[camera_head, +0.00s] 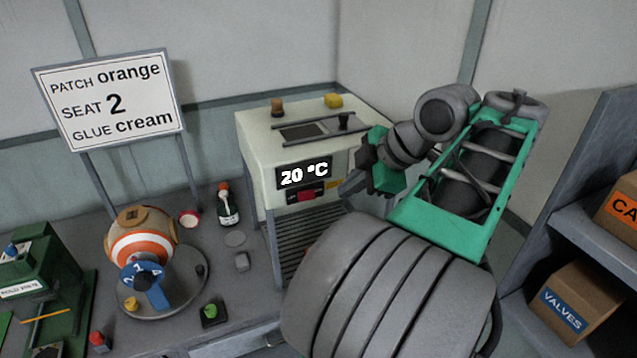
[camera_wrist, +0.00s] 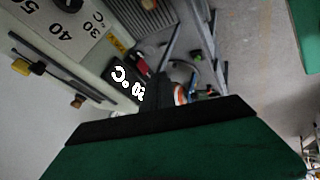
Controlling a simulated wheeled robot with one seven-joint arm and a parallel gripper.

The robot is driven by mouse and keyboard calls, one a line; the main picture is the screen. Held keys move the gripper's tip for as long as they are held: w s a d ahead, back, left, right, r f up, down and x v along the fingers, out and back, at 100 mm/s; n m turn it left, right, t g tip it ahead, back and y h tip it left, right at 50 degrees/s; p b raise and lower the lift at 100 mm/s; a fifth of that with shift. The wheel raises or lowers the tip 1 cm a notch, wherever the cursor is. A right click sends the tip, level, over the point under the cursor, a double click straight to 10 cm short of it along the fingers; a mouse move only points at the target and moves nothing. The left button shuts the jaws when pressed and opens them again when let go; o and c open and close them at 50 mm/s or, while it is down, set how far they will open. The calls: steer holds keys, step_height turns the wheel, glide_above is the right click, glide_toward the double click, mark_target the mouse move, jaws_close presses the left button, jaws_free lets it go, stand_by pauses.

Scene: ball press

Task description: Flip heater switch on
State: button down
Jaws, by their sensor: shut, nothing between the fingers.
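The heater (camera_head: 262,150) is a cream box with a black display (camera_head: 305,172) reading 20 °C. A red switch (camera_head: 306,195) sits on its front just below the display. The switch also shows in the wrist view (camera_wrist: 140,66), close to my fingers. My gripper (camera_head: 347,188) is shut and empty, in front of the heater's right side and to the right of the switch. I see no clear contact with the switch. In the wrist view, the dark fingers (camera_wrist: 154,92) partly cover the view beyond them. The switch's exact tilt is too small to tell.
A striped ball (camera_head: 142,238) sits on a round stand left of the heater. A bottle (camera_head: 228,205) stands between them. A sign (camera_head: 110,98) rises behind. Shelves with boxes (camera_head: 573,302) stand at right. A slider and knobs are on the heater's top.

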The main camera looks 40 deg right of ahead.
mark_target(307, 196)
steer(key=shift+f, duration=0.1)
steer(key=w+f+b, duration=0.2)
steer(key=w, duration=0.1)
steer(key=w+f+b, duration=0.2)
steer(key=w+f, duration=0.1)
steer(key=w+f+b, duration=0.2)
steer(key=w+f, duration=0.1)
steer(key=shift+w+d+b, duration=0.1)
steer(key=shift+w+b, duration=0.15)
steer(key=shift+b, duration=0.15)
